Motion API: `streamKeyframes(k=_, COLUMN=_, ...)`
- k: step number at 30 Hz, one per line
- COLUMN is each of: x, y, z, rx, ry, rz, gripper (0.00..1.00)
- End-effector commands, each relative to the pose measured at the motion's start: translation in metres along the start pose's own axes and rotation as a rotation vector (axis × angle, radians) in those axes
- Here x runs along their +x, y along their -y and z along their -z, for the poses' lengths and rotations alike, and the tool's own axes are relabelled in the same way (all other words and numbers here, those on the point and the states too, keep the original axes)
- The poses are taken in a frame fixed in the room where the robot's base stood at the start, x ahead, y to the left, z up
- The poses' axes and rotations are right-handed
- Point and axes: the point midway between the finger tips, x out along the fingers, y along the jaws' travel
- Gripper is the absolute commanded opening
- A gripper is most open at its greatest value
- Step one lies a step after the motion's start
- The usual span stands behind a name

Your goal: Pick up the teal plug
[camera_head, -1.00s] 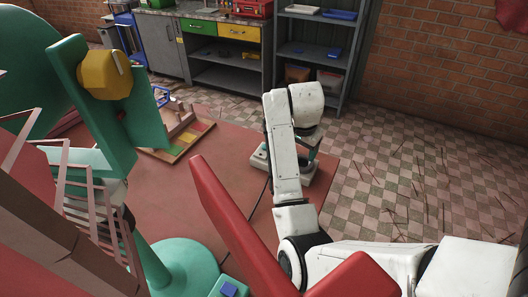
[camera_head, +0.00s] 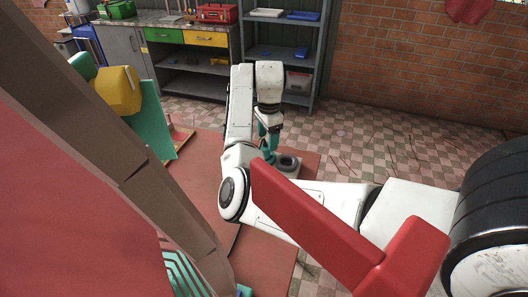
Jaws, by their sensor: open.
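My white arm reaches over the red table (camera_head: 195,195), and its far end points down near the table's back right corner. My gripper (camera_head: 268,135) is small and dark there, partly hidden by the arm; it is open. A small teal piece (camera_head: 268,146) shows right below or between the jaws. It may be the teal plug, but its shape and whether the jaws touch it cannot be made out. A pale base with a dark round opening (camera_head: 288,163) stands just beside it to the right.
A large teal plate with a yellow knob (camera_head: 116,91) rises at the left. A brown beam (camera_head: 130,150) and red panel fill the near left. A grey shelf (camera_head: 283,55) and workbench stand at the back. Checkered floor (camera_head: 370,140) lies open at the right.

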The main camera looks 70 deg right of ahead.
Motion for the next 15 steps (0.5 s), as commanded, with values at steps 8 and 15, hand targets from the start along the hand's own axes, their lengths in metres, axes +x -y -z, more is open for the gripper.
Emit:
streamKeyframes(k=8, x=0.028, y=0.003, z=-0.004, rx=-0.002, ry=0.002, rz=-0.004, gripper=0.69)
streamKeyframes(k=15, x=0.053, y=0.004, z=-0.004, rx=0.0, ry=0.0, rz=-0.001, gripper=0.69)
